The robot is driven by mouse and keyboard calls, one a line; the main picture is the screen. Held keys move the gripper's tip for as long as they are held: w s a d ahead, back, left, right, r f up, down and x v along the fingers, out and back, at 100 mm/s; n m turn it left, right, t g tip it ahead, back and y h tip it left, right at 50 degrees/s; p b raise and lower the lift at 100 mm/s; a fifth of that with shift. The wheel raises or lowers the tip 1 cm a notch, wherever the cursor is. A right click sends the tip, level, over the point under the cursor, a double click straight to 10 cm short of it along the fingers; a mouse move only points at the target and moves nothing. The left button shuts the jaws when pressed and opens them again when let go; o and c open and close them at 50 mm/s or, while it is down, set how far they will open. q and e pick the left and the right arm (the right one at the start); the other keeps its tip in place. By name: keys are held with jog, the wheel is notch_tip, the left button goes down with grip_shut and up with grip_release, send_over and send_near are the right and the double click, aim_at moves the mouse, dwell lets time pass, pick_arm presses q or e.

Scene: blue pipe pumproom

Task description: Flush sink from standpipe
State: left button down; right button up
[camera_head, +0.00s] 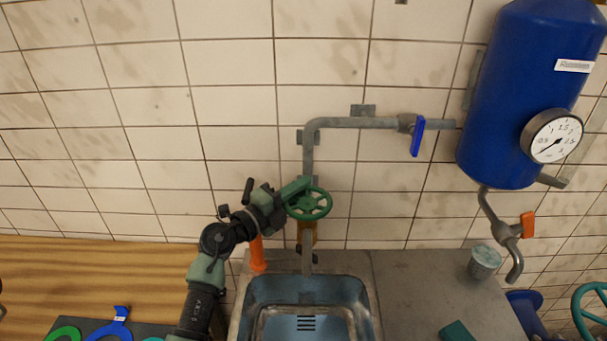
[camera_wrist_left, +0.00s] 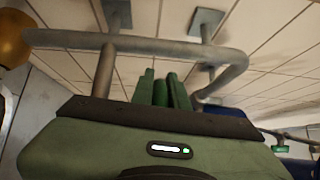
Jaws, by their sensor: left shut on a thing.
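A green handwheel (camera_head: 310,204) sits on the grey standpipe (camera_head: 308,158) against the tiled wall. Below the wheel is a brass-coloured valve body (camera_head: 307,232), and the pipe's outlet (camera_head: 307,262) points down over the steel sink (camera_head: 362,300). My left gripper (camera_head: 298,188) reaches in from the left and is shut on the upper left of the wheel's rim. Its green fingers (camera_wrist_left: 164,92) show in the left wrist view, close to the grey pipe (camera_wrist_left: 140,43); the wheel is not clear there. I see no water at the outlet. My right gripper is out of view.
A blue lever (camera_head: 417,137) is on the horizontal pipe. A blue tank (camera_head: 520,90) with a gauge (camera_head: 552,136) hangs at right, above an orange-handled tap (camera_head: 527,225). A grey cup (camera_head: 484,262) stands on the counter (camera_head: 420,285). An orange object (camera_head: 258,254) is beside my left arm.

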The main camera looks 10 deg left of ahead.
pick_arm(q)
jog(key=shift+f, duration=0.3)
jog(key=c, duration=1.5)
grip_release()
jog(key=shift+o, duration=0.2)
jog(key=shift+r, duration=0.1)
jog(key=shift+s+a, duration=0.35)
jog(key=shift+s, duration=0.15)
jog(key=b+v, duration=0.2)
jog(key=v, duration=0.4)
jog(key=shift+s, duration=0.4)
